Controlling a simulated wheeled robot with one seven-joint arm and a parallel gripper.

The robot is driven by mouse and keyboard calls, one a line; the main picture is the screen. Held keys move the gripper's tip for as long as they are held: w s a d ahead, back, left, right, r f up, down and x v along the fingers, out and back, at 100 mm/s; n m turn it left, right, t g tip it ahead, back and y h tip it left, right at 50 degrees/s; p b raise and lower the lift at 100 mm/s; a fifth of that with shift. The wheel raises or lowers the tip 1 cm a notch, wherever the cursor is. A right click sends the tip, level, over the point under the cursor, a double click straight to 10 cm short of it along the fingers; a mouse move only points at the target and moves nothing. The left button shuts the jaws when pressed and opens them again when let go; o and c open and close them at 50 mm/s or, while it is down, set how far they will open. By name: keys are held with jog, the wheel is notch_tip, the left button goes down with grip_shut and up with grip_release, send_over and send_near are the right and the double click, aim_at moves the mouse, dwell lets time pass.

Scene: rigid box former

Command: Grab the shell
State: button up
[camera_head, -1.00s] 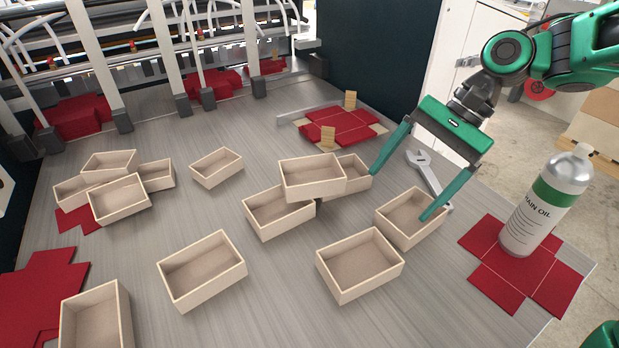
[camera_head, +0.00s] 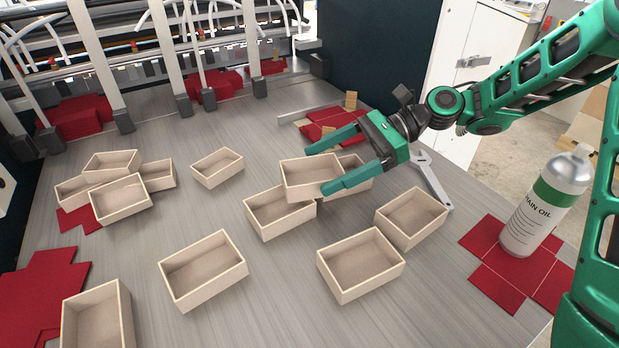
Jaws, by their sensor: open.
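The shells are open, pale wooden box trays. One shell (camera_head: 312,178) rests on top of two others in the middle of the table, one lower shell (camera_head: 277,212) at its front left and another (camera_head: 356,176) at its right, partly hidden by my gripper. My gripper (camera_head: 315,170) is open, with green fingers pointing left. One finger is at the far side of the upper shell and the other by its right front corner. I cannot tell whether the fingers touch it. More shells stand apart, at front centre (camera_head: 360,265), at right (camera_head: 411,218) and at front left (camera_head: 203,270).
A chain oil bottle (camera_head: 545,205) stands on a red cardboard blank (camera_head: 495,280) at the right. A wrench (camera_head: 432,180) lies behind the right shell. Several shells are piled at left (camera_head: 118,198). Machine posts (camera_head: 160,55) line the back.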

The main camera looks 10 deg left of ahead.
aim_at(295, 178)
jog(key=shift+r+x, duration=0.1)
jog(key=shift+x, duration=1.7)
jog(key=shift+r+x, duration=0.15)
jog(key=shift+x, duration=1.65)
jog(key=shift+a, duration=0.1)
jog(key=c, duration=1.1)
